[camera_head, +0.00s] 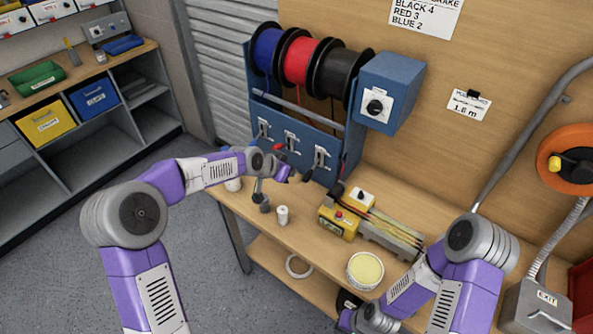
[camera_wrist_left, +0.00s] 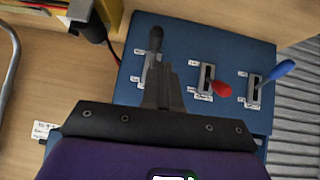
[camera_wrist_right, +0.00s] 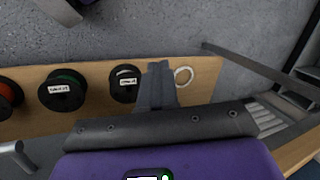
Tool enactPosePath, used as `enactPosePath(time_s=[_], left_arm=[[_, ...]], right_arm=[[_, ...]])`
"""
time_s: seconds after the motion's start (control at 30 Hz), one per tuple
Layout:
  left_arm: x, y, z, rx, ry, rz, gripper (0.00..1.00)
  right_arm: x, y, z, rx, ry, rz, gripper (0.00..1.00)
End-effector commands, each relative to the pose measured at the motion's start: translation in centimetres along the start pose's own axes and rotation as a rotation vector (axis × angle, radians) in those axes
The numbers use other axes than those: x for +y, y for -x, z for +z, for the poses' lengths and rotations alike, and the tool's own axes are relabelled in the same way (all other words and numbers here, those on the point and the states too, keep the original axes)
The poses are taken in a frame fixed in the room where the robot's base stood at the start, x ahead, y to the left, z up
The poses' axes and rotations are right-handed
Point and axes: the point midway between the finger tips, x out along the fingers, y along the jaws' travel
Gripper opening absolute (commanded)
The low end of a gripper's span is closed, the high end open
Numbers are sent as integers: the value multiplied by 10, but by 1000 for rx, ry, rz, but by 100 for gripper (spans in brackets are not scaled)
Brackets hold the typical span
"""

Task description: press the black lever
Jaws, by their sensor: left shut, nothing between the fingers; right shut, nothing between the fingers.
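The black lever (camera_wrist_left: 156,40) stands out from its slot on the blue panel (camera_wrist_left: 140,20) in the left wrist view. My left gripper (camera_wrist_left: 162,72) is shut and empty, its fingertips overlapping the black lever's slot plate just beside the handle. I cannot tell whether they touch. The red lever (camera_wrist_left: 222,89) and blue lever (camera_wrist_left: 285,68) are to the right there. In the head view my left gripper (camera_head: 292,177) is in front of the panel, below the black lever's plate (camera_head: 322,157). My right gripper (camera_wrist_right: 158,75) is shut and empty, low by the bench's front.
Blue, red and black wire spools (camera_head: 300,60) sit above the panel, with a blue knob box (camera_head: 388,95) at right. A yellow device (camera_head: 338,222), a white cup (camera_head: 282,214) and a round yellow-topped tub (camera_head: 365,270) stand on the bench. Spools (camera_wrist_right: 62,92) and a white ring (camera_wrist_right: 183,76) lie below.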

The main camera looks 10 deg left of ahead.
Motion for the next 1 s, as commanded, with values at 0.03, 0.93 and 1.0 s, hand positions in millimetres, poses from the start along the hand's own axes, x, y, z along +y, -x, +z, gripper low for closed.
enactPosePath(time_s=[0.03,0.93,1.0], left_arm=[[-2,13,2,2,2,-3,0],[0,62,14,1,0,0,0],[0,63,14,1,0,0,0]], right_arm=[[0,0,0,0,0,0,0],[-1,3,0,0,0,0,0],[-1,3,0,0,0,0,0]])
